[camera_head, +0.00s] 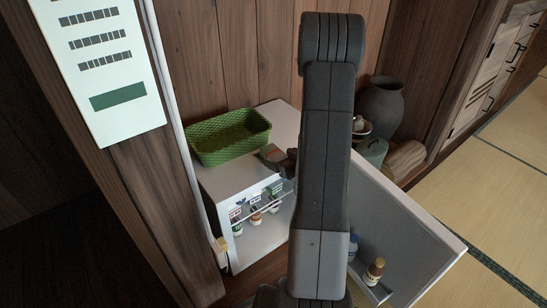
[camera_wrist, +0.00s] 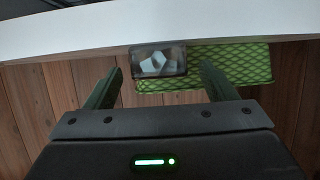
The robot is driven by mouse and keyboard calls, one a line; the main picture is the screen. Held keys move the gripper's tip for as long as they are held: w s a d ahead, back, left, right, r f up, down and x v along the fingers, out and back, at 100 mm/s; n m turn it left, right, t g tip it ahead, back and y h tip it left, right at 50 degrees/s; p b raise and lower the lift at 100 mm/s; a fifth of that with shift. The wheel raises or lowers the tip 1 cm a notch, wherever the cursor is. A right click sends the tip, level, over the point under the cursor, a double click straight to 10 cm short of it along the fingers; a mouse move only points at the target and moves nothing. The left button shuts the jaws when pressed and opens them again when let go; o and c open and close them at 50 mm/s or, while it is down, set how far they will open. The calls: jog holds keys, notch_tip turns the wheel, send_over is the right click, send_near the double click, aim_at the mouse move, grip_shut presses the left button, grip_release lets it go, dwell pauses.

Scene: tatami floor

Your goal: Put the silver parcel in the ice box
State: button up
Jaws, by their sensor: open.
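The white ice box (camera_head: 265,238) stands against the wood wall with its door (camera_head: 405,222) open to the right. A small dark-edged block with pale, angular shapes on its face (camera_wrist: 158,60) sits on its white top; it may be the silver parcel, but its colour is unclear. In the head view the block (camera_head: 271,153) is small and partly hidden. My gripper (camera_wrist: 160,72) is open, one finger on each side of the block, with gaps left and right. My arm hides most of the gripper in the head view.
A green basket (camera_head: 228,140) stands on the ice box top, close behind the block. Several small bottles (camera_head: 255,208) stand on a shelf inside, and bottles (camera_head: 373,270) stand in the door. A dark jar (camera_head: 381,104) is at the right. Tatami (camera_head: 450,195) lies open further right.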

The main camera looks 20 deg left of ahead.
aim_at(277, 155)
jog(key=x, duration=0.1)
jog(key=b+x, duration=0.1)
jog(key=x, duration=0.2)
jog(key=shift+w+a+r, duration=0.15)
jog(key=shift+w+a, duration=0.05)
jog(key=shift+a, duration=0.15)
